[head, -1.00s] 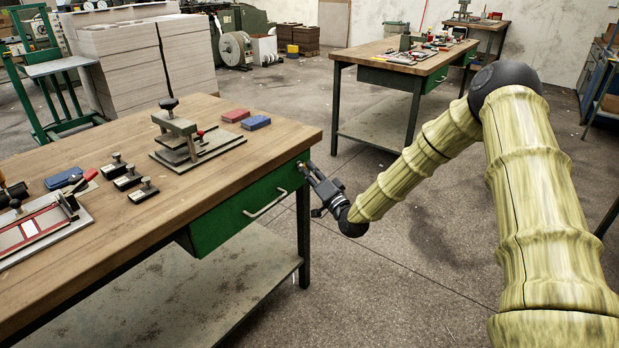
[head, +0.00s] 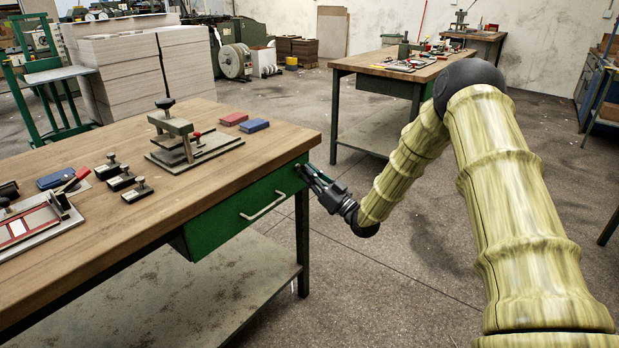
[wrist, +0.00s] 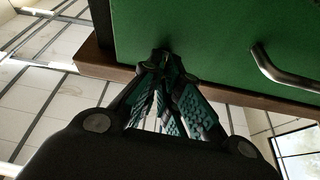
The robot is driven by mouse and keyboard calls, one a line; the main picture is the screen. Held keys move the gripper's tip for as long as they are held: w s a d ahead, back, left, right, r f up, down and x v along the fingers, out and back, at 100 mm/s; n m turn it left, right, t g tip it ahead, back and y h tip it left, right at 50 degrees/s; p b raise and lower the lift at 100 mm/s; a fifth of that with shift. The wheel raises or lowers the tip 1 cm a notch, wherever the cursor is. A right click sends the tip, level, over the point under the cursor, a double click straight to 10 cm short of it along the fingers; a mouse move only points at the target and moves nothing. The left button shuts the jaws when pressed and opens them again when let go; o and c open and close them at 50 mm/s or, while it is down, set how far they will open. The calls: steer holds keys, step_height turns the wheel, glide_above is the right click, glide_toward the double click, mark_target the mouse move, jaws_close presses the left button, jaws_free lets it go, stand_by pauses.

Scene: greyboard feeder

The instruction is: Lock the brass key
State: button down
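The green drawer (head: 235,215) sits under the front edge of the wooden workbench, and its front looks shut. My gripper (head: 302,168) is at the right end of the drawer front, with its fingertips against the green face. In the wrist view, the gripper's ribbed green fingers (wrist: 165,62) converge at the drawer face (wrist: 205,35). The brass key itself is hidden between and behind the fingertips. The fingers look closed together at the place where the key would be. Whether the lock is turned does not show.
A metal drawer handle (head: 264,206) sticks out left of my gripper. The workbench top (head: 215,180) carries a small press (head: 172,135), several stamps and red and blue blocks. A table leg (head: 302,240) stands below my gripper. Open floor lies to the right.

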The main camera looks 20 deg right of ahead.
steer(key=shift+n+g+y, duration=0.4)
steer(key=shift+n, duration=0.5)
steer(key=shift+f, duration=0.1)
steer(key=c, duration=1.7)
jaws_free()
steer(key=shift+o, duration=0.2)
steer(key=shift+d, duration=0.1)
steer(key=v, duration=1.2)
steer(key=shift+w, duration=0.1)
steer(key=shift+f, duration=0.1)
